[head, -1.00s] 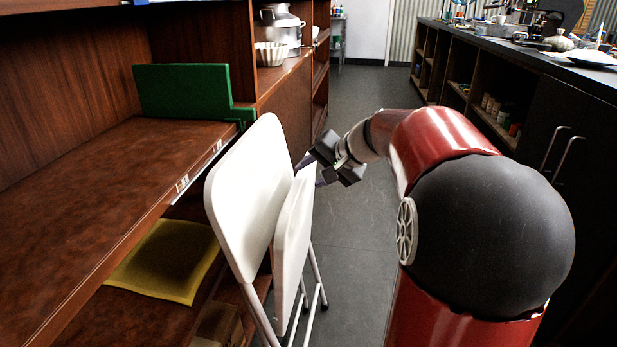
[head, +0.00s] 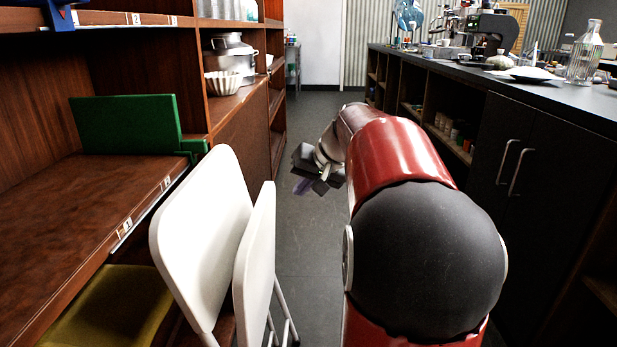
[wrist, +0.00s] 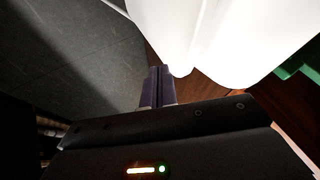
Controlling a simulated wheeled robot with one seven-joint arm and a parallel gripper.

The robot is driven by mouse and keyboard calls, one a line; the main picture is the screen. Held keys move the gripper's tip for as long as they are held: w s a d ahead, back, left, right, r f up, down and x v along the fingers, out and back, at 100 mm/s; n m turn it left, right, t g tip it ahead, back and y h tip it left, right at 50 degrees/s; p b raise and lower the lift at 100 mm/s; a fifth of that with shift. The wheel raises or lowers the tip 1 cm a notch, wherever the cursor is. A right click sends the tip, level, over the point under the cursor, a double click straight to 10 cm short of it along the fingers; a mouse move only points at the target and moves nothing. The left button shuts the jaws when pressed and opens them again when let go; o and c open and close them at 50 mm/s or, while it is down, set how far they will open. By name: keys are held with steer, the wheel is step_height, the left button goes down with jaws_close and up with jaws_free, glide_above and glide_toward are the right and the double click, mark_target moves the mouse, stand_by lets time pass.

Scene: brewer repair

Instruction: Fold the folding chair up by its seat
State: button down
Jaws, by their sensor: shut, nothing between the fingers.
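The white folding chair stands at the left beside the shelf in the head view, its backrest (head: 200,238) upright and its seat (head: 256,265) swung up almost parallel to it, with a narrow gap between. Its lower legs are partly cut off by the picture's bottom edge. My gripper (head: 302,186) is shut and empty, beyond and to the right of the seat's upper edge, with floor showing between. In the wrist view the purple fingers (wrist: 158,85) are together, and the chair's white panels (wrist: 225,35) fill the top right. The distance from fingertips to panel is unclear there.
A dark counter with cabinets (head: 530,165) lines the right. The grey aisle floor (head: 315,115) ahead is clear.

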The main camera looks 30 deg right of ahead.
mark_target(269, 203)
steer(key=w+a, duration=0.1)
steer(key=w+a+f, duration=0.2)
steer(key=w, duration=0.1)
steer(key=shift+a+p, duration=0.3)
steer(key=shift+a, duration=0.1)
steer(key=w+a+p, duration=0.2)
steer(key=w+a, duration=0.3)
steer(key=a, duration=0.2)
steer(key=shift+a+r, duration=0.15)
steer(key=shift+r, duration=0.1)
steer(key=shift+w+a, duration=0.1)
steer(key=shift+w, duration=0.05)
